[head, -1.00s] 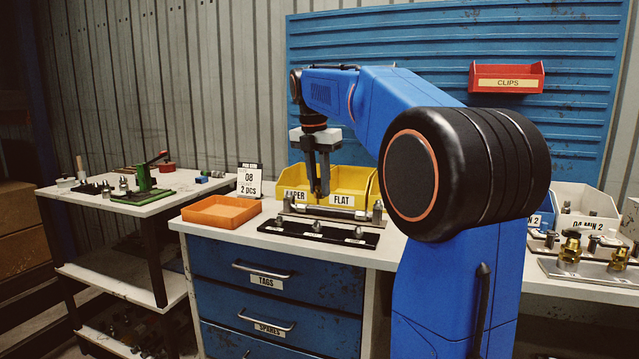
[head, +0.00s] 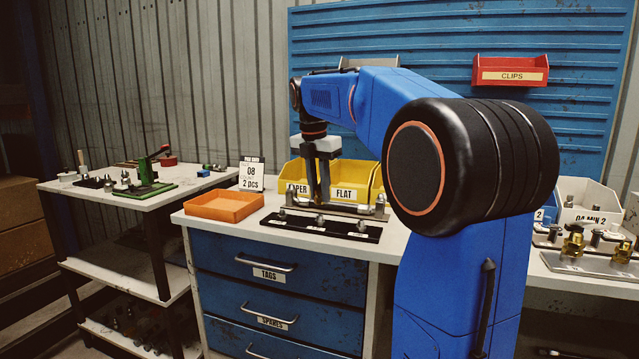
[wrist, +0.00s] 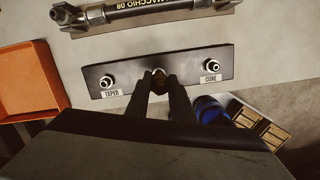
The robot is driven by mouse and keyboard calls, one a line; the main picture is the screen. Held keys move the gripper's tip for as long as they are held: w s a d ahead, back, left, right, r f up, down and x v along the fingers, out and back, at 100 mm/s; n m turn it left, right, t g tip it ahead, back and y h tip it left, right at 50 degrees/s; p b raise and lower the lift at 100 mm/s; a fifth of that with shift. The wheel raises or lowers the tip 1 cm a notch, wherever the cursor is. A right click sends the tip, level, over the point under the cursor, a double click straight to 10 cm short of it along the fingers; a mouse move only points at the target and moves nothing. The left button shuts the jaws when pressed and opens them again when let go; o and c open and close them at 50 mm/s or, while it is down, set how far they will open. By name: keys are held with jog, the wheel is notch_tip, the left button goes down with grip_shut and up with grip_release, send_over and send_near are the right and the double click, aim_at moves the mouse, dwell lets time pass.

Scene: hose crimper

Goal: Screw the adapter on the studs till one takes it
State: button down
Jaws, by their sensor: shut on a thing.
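A black stud bar (head: 339,232) lies on the bench top; it also shows in the wrist view (wrist: 205,73). It carries a stud labelled TAPER (wrist: 106,83) at its left end and a stud labelled CONE (wrist: 212,66) at its right end. My gripper (head: 322,203) points down at the bar's middle. In the wrist view my gripper (wrist: 160,80) is shut on the adapter (wrist: 159,73), a small piece with a pale rim, mostly hidden by the fingers. It covers the middle position, so I cannot tell whether adapter and stud touch there.
A metal fixture (head: 335,208) with a rod lies just behind the bar. Yellow bins (head: 348,180) stand behind it, and an orange tray (head: 223,206) is to the left. A side table (head: 150,192) with a green press is farther left. Brass fittings (head: 572,245) are at right.

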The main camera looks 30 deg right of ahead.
aim_at(319, 194)
jog(key=shift+f, duration=1.2)
jog(key=shift+f, duration=0.7)
dwell(0.8)
